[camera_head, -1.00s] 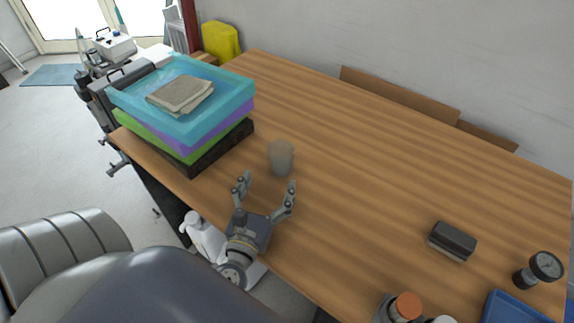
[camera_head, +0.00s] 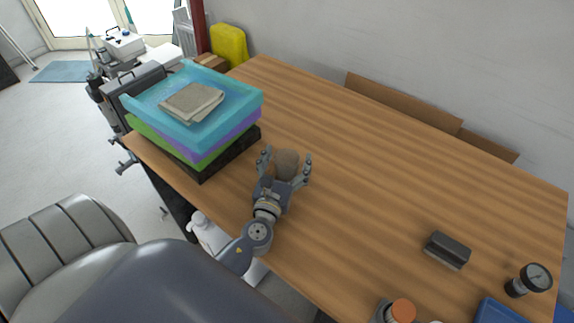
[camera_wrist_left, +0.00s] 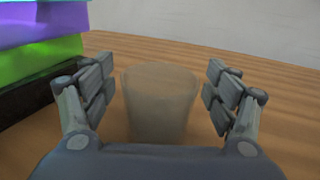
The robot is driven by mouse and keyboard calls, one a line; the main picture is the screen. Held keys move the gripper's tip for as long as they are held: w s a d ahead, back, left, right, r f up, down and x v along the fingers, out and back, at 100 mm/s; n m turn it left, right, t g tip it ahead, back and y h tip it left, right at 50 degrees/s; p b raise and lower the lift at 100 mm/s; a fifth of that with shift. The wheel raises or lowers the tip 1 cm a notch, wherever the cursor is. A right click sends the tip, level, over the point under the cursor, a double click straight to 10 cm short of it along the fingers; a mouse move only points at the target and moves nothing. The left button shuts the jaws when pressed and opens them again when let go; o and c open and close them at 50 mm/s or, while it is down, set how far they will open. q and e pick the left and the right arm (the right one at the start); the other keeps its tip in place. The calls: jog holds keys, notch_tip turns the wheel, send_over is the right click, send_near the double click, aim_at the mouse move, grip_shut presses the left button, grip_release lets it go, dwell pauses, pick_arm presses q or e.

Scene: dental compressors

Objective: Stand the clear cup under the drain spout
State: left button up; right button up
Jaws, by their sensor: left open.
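The clear cup (camera_head: 286,161) looks brownish and translucent and stands upright on the wooden table. My left gripper (camera_head: 285,166) is open, with its fingers on either side of the cup. In the left wrist view the cup (camera_wrist_left: 159,101) stands between the open fingers of the left gripper (camera_wrist_left: 160,95), with a gap visible on both sides. No drain spout can be made out in these views. My right gripper is not in view.
A stack of coloured trays (camera_head: 190,125) with a folded cloth (camera_head: 192,102) stands left of the cup. A dark block (camera_head: 447,250), a gauge (camera_head: 533,280), an orange-capped bottle (camera_head: 402,312) and a blue tray (camera_head: 497,312) are at the right front. The table's middle is clear.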

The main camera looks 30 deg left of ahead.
pick_arm(q)
jog(key=c, duration=1.2)
jog(key=shift+r, duration=0.1)
